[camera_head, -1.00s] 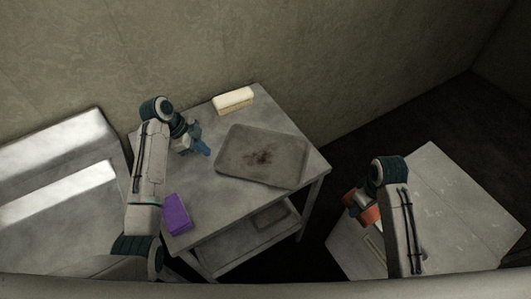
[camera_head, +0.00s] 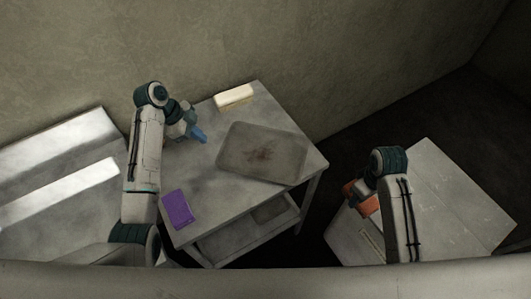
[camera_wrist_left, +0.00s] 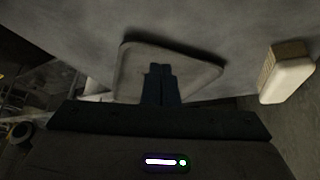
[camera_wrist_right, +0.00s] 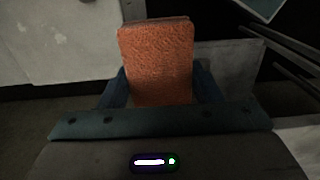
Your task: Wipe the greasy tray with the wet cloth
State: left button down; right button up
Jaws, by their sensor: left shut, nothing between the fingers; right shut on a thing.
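The greasy tray (camera_head: 232,158) lies flat on the metal table, with a dark reddish-brown stain near its middle. It also shows in the left wrist view (camera_wrist_left: 200,72). My left gripper (camera_head: 203,137) is shut and empty, just left of the tray above the table. In the left wrist view its fingers (camera_wrist_left: 160,70) are together in front of the tray. My right gripper (camera_wrist_right: 160,88) is shut on an orange, rough-textured cloth (camera_wrist_right: 157,58). In the head view the orange cloth (camera_head: 368,205) is partly hidden by my right arm, over the right-hand table's near left edge.
A purple block (camera_head: 178,209) lies at the metal table's (camera_head: 215,210) front left. A cream brush-like block (camera_head: 234,96) lies at its back edge by the wall. A pale table (camera_head: 450,200) stands at right, across a dark floor gap. A metal surface (camera_head: 55,195) is at left.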

notch_tip(320, 180, down, 2)
jog(key=shift+f+b, duration=0.25)
jog(key=shift+b, duration=0.8)
notch_tip(320, 180, up, 3)
jog(key=p, duration=0.2)
jog(key=shift+f+p, duration=0.15)
jog(key=shift+p, duration=0.25)
jog(key=shift+s+r+p, duration=0.1)
jog(key=shift+r+p, duration=0.35)
jog(key=shift+r, duration=0.05)
pick_arm(q)
jog(key=v, duration=1)
jog(key=shift+s+r, duration=0.15)
jog(key=shift+r, duration=0.15)
jog(key=shift+a+f, duration=0.1)
pick_arm(e)
jog(key=shift+f, duration=0.1)
